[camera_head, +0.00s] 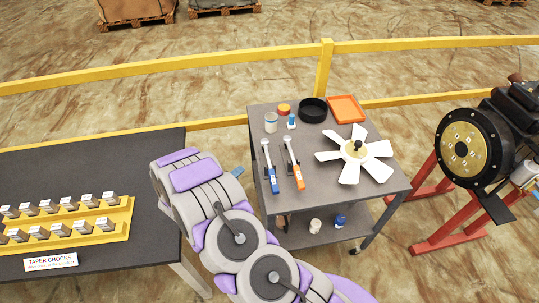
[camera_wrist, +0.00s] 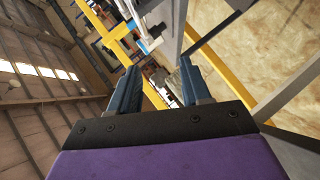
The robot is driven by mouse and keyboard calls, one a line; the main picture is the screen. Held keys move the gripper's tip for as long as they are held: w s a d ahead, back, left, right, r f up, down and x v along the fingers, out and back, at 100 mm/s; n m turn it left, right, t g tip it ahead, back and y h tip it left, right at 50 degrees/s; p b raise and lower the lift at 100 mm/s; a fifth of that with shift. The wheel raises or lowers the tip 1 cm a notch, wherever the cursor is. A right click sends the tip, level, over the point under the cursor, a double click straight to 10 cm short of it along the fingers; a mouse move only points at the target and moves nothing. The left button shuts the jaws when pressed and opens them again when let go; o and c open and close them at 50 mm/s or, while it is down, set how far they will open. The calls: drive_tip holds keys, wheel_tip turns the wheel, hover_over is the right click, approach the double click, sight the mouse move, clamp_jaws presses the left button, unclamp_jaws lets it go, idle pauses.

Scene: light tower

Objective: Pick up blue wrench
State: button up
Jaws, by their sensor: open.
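The blue wrench (camera_head: 273,178) lies on the top of the grey cart (camera_head: 329,203) in the head view, near its left edge, with its blue handle toward me. A similar orange-handled tool (camera_head: 296,175) lies just to its right. My gripper (camera_wrist: 159,67) shows in the wrist view with its two fingers apart and nothing visible held between them. In the head view my arm is left of the cart, and I cannot make out the gripper there. I cannot identify the blue wrench in the wrist view.
A white fan (camera_head: 378,169), black ring (camera_head: 313,109), orange tray (camera_head: 345,109) and small containers share the cart top. A dark table (camera_head: 88,166) with a yellow block rack (camera_head: 66,233) stands left. A yellow railing (camera_head: 270,54) runs behind. A machine on a red stand (camera_head: 446,231) is right.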

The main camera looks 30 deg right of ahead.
drive_tip(key=s+h, duration=0.1)
drive_tip(key=s, duration=0.1)
drive_tip(key=b, duration=0.2)
approach(267, 154)
drive_tip(key=shift+n+h, duration=0.3)
drive_tip(key=shift+w+d+f, duration=1.1)
drive_tip(key=shift+w+f, duration=0.05)
drive_tip(key=shift+w, duration=0.1)
drive_tip(key=x, duration=0.6)
drive_tip(key=shift+s+d+b, duration=0.2)
drive_tip(key=shift+d+b, duration=0.1)
drive_tip(key=shift+d, duration=0.15)
drive_tip(key=shift+a+r, duration=0.15)
drive_tip(key=shift+a, duration=0.65)
drive_tip(key=shift+c, duration=1.8)
drive_tip(key=shift+s+d, duration=0.1)
drive_tip(key=shift+d, duration=0.45)
drive_tip(key=c, duration=0.4)
drive_tip(key=shift+a+g, duration=0.1)
drive_tip(key=shift+g, duration=0.2)
clamp_jaws()
